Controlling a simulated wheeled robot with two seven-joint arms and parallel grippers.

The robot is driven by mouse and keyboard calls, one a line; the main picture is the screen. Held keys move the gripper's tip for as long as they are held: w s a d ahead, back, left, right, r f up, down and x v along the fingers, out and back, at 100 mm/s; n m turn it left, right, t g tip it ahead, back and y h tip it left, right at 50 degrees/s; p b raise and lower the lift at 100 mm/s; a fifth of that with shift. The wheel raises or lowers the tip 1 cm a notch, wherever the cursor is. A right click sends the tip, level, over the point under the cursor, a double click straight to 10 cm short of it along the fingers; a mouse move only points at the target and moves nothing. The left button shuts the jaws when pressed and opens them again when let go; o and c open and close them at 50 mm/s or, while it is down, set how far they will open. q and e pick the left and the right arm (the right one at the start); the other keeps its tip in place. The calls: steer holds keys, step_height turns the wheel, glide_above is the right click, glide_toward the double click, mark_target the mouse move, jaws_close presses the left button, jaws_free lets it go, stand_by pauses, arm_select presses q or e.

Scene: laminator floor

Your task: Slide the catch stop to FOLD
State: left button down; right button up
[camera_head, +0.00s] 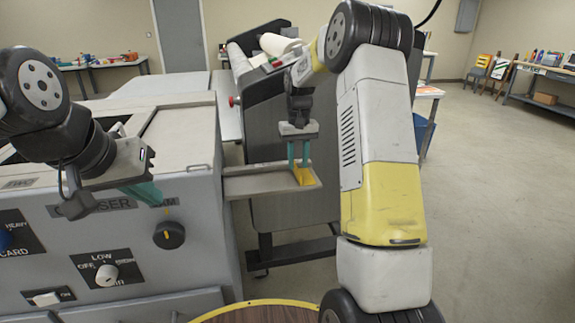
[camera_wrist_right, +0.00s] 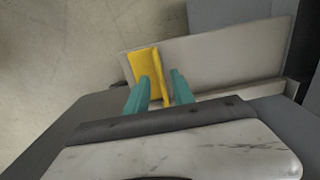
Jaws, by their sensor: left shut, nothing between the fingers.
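The catch stop is a yellow piece (camera_head: 304,175) at the outer end of the narrow grey catch tray (camera_head: 255,183), which sticks out from the side of the machine. In the right wrist view the stop (camera_wrist_right: 145,65) has a flat plate and a raised edge. My right gripper (camera_head: 300,166) points down over the stop with its teal fingers apart. In the right wrist view the fingers (camera_wrist_right: 161,77) straddle the raised edge, with a gap visible; contact is unclear. My left gripper (camera_head: 150,194) is shut and empty in front of the machine's panel. I cannot read any FOLD mark.
The grey machine (camera_head: 195,235) fills the left, with a black knob (camera_head: 169,235), a white knob (camera_head: 107,274) and a rocker switch (camera_head: 47,298). A dark grey machine (camera_head: 290,215) stands behind the tray. A round wooden top (camera_head: 265,314) is at the bottom. Open floor lies at right.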

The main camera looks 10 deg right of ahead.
mark_target(297, 169)
steer(key=shift+f, duration=1.7)
steer(key=shift+c, duration=0.4)
jaws_close()
steer(key=shift+a, duration=0.15)
